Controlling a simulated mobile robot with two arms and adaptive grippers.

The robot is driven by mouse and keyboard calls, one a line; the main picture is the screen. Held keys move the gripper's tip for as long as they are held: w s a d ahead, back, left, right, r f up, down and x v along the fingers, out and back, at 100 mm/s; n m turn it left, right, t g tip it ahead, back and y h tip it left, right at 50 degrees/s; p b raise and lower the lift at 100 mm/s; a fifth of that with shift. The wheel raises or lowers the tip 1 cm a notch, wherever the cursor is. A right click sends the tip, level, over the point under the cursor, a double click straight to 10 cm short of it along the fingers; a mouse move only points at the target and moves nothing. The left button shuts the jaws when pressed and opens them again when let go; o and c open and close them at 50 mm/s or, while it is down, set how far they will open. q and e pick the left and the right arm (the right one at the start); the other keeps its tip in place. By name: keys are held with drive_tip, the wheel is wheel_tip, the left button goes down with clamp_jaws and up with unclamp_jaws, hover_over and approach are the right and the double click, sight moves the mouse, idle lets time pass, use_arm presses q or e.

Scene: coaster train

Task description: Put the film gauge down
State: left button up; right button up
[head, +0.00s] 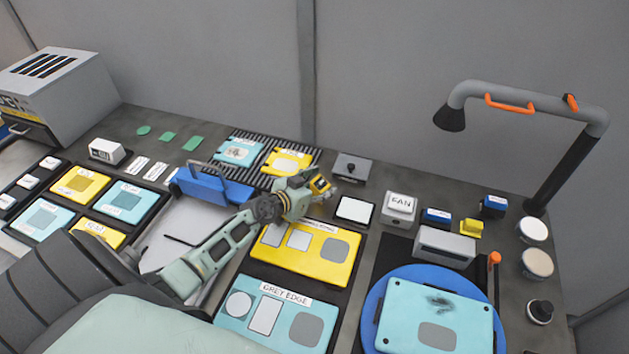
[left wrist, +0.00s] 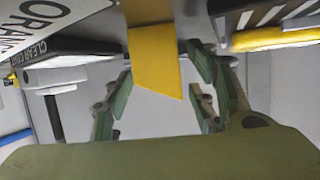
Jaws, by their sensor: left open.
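My left gripper (head: 318,188) reaches in over the middle of the bench, near the top edge of the yellow panel board (head: 285,262). A small yellow thing with dark parts, likely the film gauge (head: 321,183), is at its fingertips. In the left wrist view the yellow piece (left wrist: 155,60) stands between the spread fingers of the left gripper (left wrist: 160,95). The fingers are open, with a gap on the left side of it; contact on the right is unclear. Its underside is hidden in the head view. My right gripper is not in view.
A black-framed white pad (head: 355,210) and a white button box (head: 398,207) lie right of the gripper. A slotted rack (head: 262,157) with cyan and yellow plates is behind. A blue turntable (head: 372,305) holds a cyan panel. A grey arched lamp (head: 540,105) stands at right.

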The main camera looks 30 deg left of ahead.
use_arm(q)
drive_tip(key=shift+s+d+r+p, duration=0.15)
drive_tip(key=shift+s+p, duration=0.1)
drive_tip(key=shift+p, duration=0.15)
drive_tip(key=p+v, duration=0.2)
drive_tip(key=v, duration=0.8)
drive_tip(key=shift+s+r, duration=0.1)
drive_tip(key=shift+r, duration=0.15)
drive_tip(key=shift+s+a+r, duration=0.3)
drive_tip(key=shift+s, duration=0.25)
